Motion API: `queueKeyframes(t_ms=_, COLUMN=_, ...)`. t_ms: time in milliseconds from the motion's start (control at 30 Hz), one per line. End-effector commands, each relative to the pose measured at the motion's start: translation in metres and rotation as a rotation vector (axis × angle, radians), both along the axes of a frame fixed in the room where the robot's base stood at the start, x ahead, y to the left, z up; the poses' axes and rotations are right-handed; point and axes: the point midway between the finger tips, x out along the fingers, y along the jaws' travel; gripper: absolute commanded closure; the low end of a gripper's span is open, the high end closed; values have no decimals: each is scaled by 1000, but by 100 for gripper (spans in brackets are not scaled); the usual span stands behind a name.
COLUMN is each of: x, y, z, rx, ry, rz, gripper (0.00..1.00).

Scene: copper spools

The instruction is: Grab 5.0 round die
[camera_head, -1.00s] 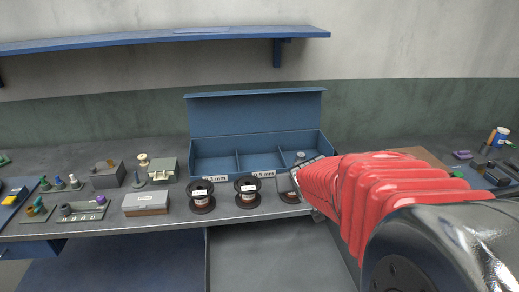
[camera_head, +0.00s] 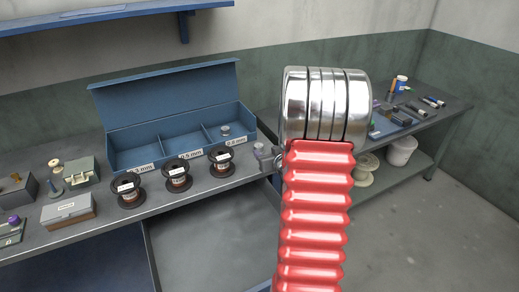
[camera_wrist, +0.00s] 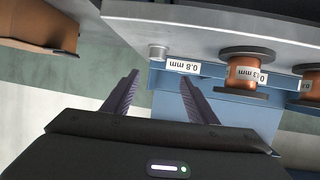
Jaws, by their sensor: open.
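I cannot pick out a die marked 5.0 in either view; no such mark is legible. My gripper (camera_wrist: 159,85) is open and empty in the wrist view, where the scene appears upside down. A small grey cylinder (camera_wrist: 157,53) shows beyond the fingertips, near the 0.8 mm label, apart from them. In the head view, a small grey round piece (camera_head: 224,129) sits in the right compartment of the blue box (camera_head: 167,127).
Three copper wire spools (camera_head: 178,177) stand on the bench before the blue box. A second bench (camera_head: 425,118) with tools stands at right, past open floor. My red-sleeved arm hides part of the middle.

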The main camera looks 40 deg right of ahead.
Motion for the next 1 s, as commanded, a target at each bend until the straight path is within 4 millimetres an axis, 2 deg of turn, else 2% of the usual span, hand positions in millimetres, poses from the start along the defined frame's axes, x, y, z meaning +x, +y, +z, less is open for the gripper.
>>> queueKeyframes(t_ms=100, x=-3, y=-6, z=-6, rx=4, ry=-16, rz=0, gripper=47)
queueKeyframes(t_ms=567, x=2, y=-9, z=-9, rx=5, ry=-16, rz=1, gripper=47)
queueKeyframes(t_ms=1000, x=46, y=-30, z=-30, rx=5, ry=-16, rz=1, gripper=47)
